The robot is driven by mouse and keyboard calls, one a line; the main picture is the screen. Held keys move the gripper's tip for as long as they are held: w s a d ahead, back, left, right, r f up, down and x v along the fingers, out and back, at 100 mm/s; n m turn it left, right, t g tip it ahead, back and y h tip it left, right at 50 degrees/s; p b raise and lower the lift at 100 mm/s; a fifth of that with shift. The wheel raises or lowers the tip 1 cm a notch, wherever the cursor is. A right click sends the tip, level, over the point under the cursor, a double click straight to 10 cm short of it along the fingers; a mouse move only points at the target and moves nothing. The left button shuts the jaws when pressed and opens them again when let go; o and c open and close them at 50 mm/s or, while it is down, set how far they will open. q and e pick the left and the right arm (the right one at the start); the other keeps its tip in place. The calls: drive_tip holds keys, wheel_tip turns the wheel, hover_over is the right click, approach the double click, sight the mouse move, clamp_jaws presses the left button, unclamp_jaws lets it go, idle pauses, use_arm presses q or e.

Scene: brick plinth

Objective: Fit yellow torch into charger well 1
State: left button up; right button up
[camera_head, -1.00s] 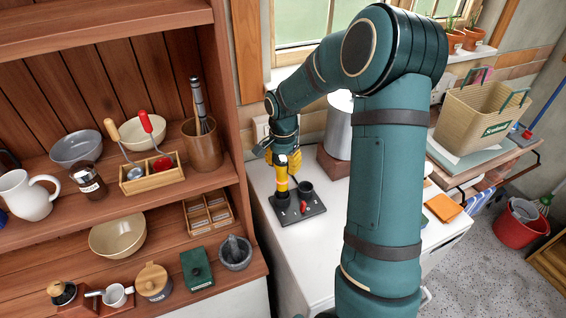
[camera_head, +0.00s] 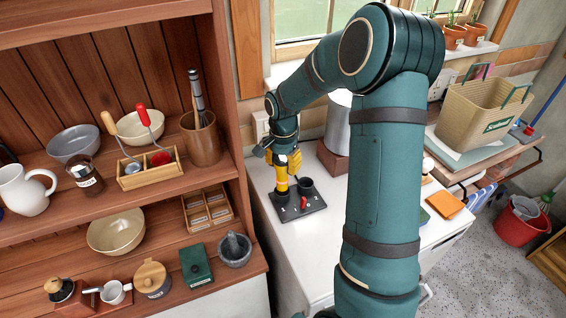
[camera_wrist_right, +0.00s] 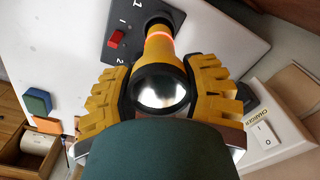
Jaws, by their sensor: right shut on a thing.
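The yellow torch (camera_head: 282,184) stands about upright at the left well of the dark charger block (camera_head: 312,207). My right gripper (camera_head: 285,160) is shut on the torch's upper part. In the right wrist view, the torch (camera_wrist_right: 160,52) points its lens at the camera, between the yellow fingers of the gripper (camera_wrist_right: 160,86). Its dark far end meets the charger (camera_wrist_right: 120,45) near the "1" label; how deep it sits in the well is hidden. The other well (camera_head: 306,185) looks empty. A red switch (camera_wrist_right: 117,38) is on the charger. My left gripper is out of view.
The charger is on a white counter (camera_head: 327,235). A grey cylinder on a brown block (camera_head: 332,160) stands behind it. A wooden shelf unit (camera_head: 245,215) with crockery is close on the left. An orange pad (camera_head: 446,205) lies at the right.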

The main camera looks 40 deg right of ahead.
drive_tip(key=shift+f+b, duration=0.45)
drive_tip(key=shift+f, duration=0.25)
idle(0.3)
drive_tip(key=o, duration=1.4)
